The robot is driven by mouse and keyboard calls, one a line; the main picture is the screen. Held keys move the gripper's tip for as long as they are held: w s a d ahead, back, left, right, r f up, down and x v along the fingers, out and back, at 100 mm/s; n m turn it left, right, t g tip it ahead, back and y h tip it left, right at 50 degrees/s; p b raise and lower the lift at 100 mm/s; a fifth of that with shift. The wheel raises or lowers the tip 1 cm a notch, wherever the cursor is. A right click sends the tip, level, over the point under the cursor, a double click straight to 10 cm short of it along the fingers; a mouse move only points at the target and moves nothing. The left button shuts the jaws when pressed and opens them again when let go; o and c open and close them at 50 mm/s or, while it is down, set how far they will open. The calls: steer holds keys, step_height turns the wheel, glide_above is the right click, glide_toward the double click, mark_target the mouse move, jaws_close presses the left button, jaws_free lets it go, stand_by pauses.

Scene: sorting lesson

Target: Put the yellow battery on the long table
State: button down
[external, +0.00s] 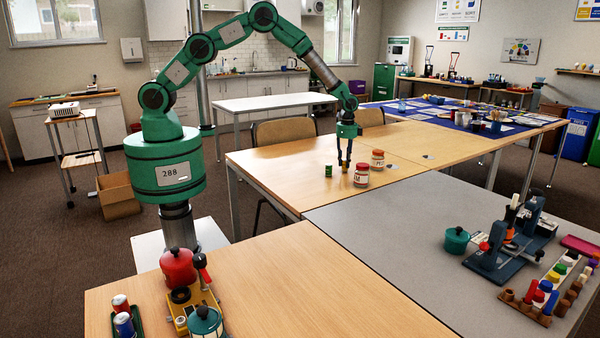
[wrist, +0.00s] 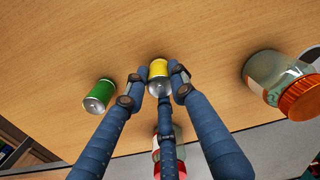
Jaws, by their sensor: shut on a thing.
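The yellow battery (wrist: 158,68), a short yellow cylinder with a metal end, sits between the fingertips of my gripper (wrist: 160,88) in the wrist view. My gripper is shut on it. In the external view my gripper (external: 345,164) points down low over the light wooden table (external: 275,163), near its front edge. The fingers mostly hide the battery there. I cannot tell whether it touches the tabletop.
A green battery (external: 328,171) stands just left of my gripper, also in the wrist view (wrist: 100,95). A grey table (external: 390,225) adjoins in front. The wooden top is clear to the left and behind.

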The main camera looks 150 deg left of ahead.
steer(key=shift+f, duration=0.2)
steer(key=c, duration=1.4)
jaws_free()
steer(key=shift+c, duration=0.2)
step_height(320, 180, up, 14)
steer(key=p, duration=0.2)
steer(key=shift+w+a+f, duration=0.1)
